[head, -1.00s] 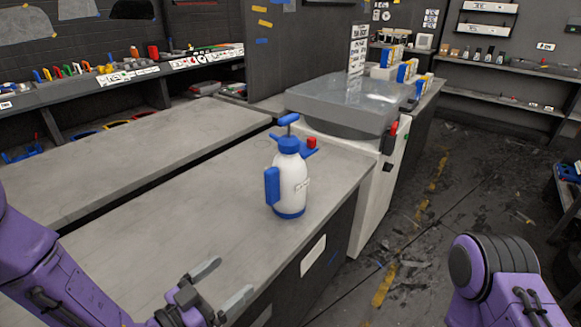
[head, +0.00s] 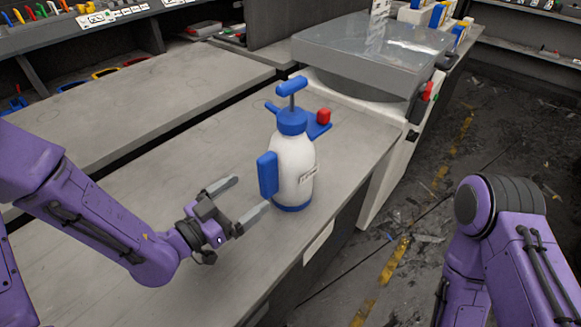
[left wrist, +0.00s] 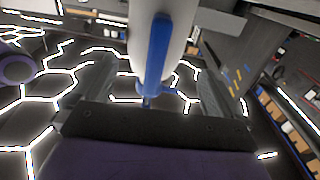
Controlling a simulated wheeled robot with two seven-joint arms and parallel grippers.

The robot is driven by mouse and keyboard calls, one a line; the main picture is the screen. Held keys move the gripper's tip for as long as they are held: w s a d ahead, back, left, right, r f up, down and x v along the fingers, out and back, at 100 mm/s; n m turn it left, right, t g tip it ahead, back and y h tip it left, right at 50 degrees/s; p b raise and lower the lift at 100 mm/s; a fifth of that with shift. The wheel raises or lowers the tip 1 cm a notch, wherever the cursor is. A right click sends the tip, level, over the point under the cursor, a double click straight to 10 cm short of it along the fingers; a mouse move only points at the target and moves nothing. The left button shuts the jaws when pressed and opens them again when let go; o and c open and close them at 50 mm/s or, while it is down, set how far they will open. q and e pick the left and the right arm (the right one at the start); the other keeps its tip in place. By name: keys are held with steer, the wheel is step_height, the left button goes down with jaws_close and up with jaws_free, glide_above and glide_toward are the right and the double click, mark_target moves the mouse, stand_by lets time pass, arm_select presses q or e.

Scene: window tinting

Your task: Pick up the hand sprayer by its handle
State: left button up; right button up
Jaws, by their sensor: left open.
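The hand sprayer (head: 297,168) stands upright on the grey workbench. It has a white body, a blue base and collar, a blue T-shaped pump top, a red knob and a blue side handle (head: 267,175). My left gripper (head: 238,200) is open and empty, just left of the handle and low, with its fingers pointing toward the sprayer. In the left wrist view the blue handle (left wrist: 157,55) lies ahead between the two open fingers, in front of the white body. My right arm shows at the right, but its gripper is out of view.
The grey workbench (head: 150,215) is clear around the sprayer. A white cabinet with a grey-topped machine (head: 370,55) stands behind it. A second bench (head: 130,120) lies to the left. The dark floor (head: 420,260) is to the right.

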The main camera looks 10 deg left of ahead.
mark_target(272, 176)
arm_select(q)
steer(key=x, duration=0.1)
steer(key=b+x, duration=0.1)
steer(key=shift+w+d+f+b, duration=0.2)
steer(key=shift+d+f+b, duration=0.1)
steer(key=shift+d, duration=0.05)
steer(key=x, duration=0.1)
steer(key=p+x, duration=0.1)
steer(key=x, duration=0.3)
steer(key=shift+r+p, duration=0.4)
steer(key=shift+w+d+f, duration=0.15)
steer(key=shift+w+d, duration=0.15)
steer(key=shift+a, duration=0.1)
steer(key=c, duration=0.9)
jaws_close()
arm_select(e)
steer(key=shift+f, duration=0.75)
